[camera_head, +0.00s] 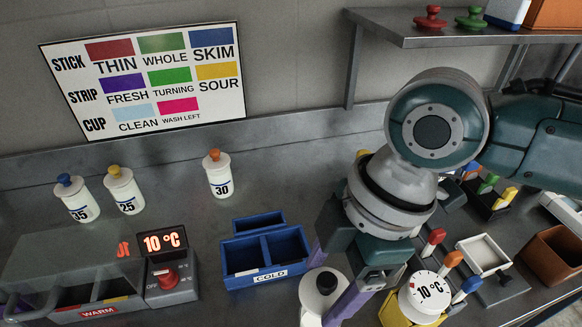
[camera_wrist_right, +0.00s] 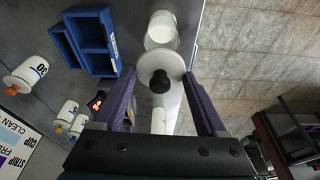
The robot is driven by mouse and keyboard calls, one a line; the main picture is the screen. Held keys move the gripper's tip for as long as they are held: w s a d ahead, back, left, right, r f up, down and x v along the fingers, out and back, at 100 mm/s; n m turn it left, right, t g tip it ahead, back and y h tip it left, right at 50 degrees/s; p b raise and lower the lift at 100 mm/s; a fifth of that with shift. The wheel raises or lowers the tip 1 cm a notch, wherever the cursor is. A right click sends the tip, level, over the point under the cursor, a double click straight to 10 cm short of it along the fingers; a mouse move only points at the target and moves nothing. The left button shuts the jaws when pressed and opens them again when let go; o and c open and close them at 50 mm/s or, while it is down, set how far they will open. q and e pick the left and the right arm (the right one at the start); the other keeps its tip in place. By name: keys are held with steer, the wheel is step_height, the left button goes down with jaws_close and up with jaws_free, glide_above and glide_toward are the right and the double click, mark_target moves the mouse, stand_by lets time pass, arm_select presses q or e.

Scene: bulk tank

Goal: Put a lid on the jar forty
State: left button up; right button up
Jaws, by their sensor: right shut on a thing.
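A white round lid with a black knob (camera_head: 325,284) is between the purple fingers of my right gripper (camera_head: 335,290), low at the front of the counter. It also shows between the fingertips in the right wrist view (camera_wrist_right: 161,67). My right gripper is shut on it. A whitish cylinder (camera_wrist_right: 161,29) shows just beyond the lid, partly covered by it; I cannot tell whether they touch, and no number on it is readable. White jars marked 35 (camera_head: 79,201), 25 (camera_head: 126,192) and 30 (camera_head: 220,177) stand at the left, each with a coloured knob. My left gripper is not in view.
A blue bin marked COLD (camera_head: 266,256) stands left of my right gripper. A WARM unit (camera_head: 75,290) and a 10 °C control box (camera_head: 170,275) are further left.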

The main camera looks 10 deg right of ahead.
steer(key=shift+r, duration=0.1)
steer(key=shift+f+b, duration=2.25)
steer(key=shift+f, duration=1.15)
steer(key=o, duration=1.2)
steer(key=shift+o, duration=0.2)
steer(key=v, duration=1)
steer(key=shift+p, duration=0.4)
steer(key=shift+a, duration=0.1)
